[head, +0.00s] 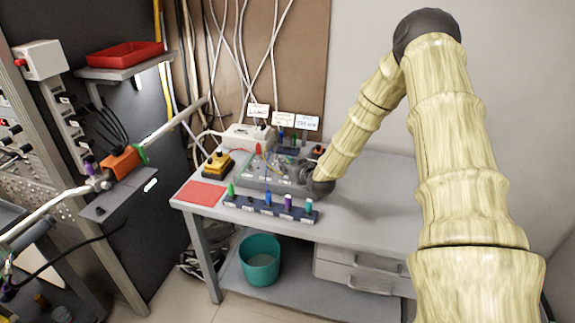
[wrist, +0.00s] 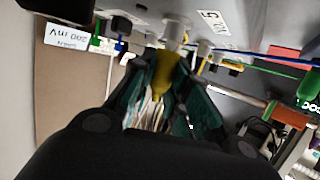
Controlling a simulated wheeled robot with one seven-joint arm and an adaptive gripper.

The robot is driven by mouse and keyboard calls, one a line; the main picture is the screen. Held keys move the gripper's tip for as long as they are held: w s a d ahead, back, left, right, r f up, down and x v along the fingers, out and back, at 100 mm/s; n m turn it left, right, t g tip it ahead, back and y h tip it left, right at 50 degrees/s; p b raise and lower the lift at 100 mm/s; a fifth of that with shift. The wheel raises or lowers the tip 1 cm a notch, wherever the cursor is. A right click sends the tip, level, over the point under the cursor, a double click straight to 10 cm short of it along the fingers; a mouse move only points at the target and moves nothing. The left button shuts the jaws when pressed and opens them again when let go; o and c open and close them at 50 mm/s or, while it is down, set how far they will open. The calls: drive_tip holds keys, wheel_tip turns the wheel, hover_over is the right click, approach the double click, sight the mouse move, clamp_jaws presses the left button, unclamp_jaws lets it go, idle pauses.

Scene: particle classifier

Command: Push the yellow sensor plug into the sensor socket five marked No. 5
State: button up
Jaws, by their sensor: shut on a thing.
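The yellow sensor plug (wrist: 164,74) is between the teal fingers of my gripper (wrist: 162,84) in the wrist view, and the gripper is shut on it. The plug's far end meets or overlaps a pale round socket (wrist: 175,34) on a grey panel. I cannot tell how deep it sits. A white label reading 5 (wrist: 212,19) is on the panel just right of this socket. In the head view my gripper's dark wrist (head: 319,181) is low over the grey bench device, and the plug is hidden there.
Other sockets with wires (wrist: 204,49) stand close on the right. A rack of coloured plugs (head: 255,208) lies along the table's front edge. A red mat (head: 202,193), a yellow-black box (head: 217,164) and a white box (head: 247,136) are left and behind. The table's right side is clear.

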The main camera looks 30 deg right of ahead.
drive_tip(key=shift+f, duration=0.4)
drive_tip(key=o, duration=0.9)
drive_tip(key=shift+o, duration=0.2)
drive_tip(key=d+v, duration=0.1)
drive_tip(key=v, duration=1.1)
drive_tip(key=shift+a, duration=0.5)
